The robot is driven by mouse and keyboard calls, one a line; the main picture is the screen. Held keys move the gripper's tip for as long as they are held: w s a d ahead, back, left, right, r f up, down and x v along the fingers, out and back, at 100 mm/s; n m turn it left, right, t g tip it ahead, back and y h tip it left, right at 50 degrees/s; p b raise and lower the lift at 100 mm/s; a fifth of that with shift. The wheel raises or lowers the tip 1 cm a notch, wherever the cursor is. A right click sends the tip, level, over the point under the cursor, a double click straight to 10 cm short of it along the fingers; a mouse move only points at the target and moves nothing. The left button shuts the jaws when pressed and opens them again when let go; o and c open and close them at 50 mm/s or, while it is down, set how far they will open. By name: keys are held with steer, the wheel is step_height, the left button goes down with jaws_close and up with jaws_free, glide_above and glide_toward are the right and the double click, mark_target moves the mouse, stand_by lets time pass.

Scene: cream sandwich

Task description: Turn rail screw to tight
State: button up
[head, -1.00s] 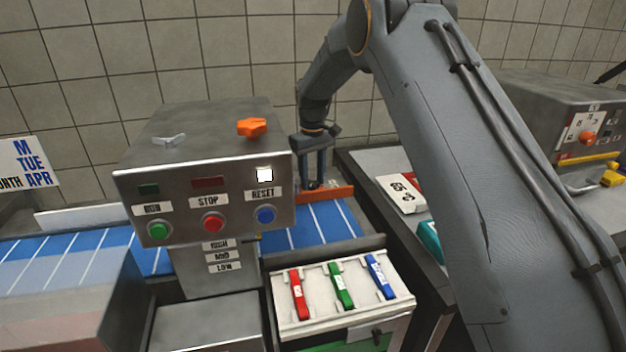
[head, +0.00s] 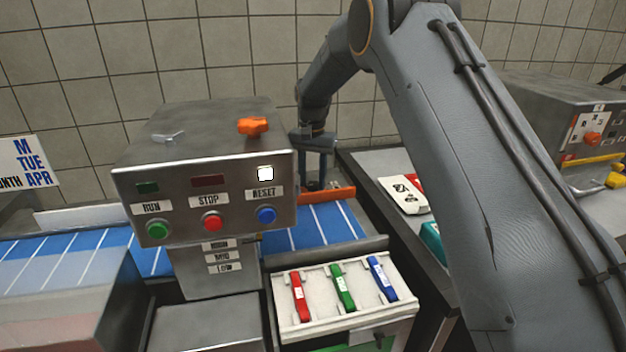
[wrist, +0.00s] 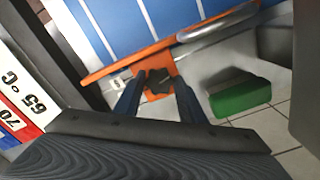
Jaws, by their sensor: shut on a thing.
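My gripper (head: 318,185) points down at the far end of the blue belt, by the orange rail (head: 338,194). In the wrist view the fingers (wrist: 158,92) stand on both sides of a small dark screw knob (wrist: 158,80) and are shut on it. The knob sits on an orange bracket joined to the rail (wrist: 150,57). The fingers partly hide the knob's sides. In the head view the knob is too small and dark to tell apart from the fingers. No tightness mark can be read.
The steel control box (head: 205,165) with buttons stands left of my gripper, close by. A white tray (head: 345,318) with red, green and blue strips is in front. The side table (head: 370,165) holds a white card (head: 403,194). A green block (wrist: 240,97) shows in the wrist view.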

mark_target(313, 185)
steer(key=shift+r+m, duration=0.1)
steer(key=shift+m, duration=1.1)
steer(key=o, duration=0.8)
steer(key=shift+c, duration=0.2)
step_height(313, 185, up, 8)
steer(key=b, duration=0.1)
steer(key=shift+b, duration=0.4)
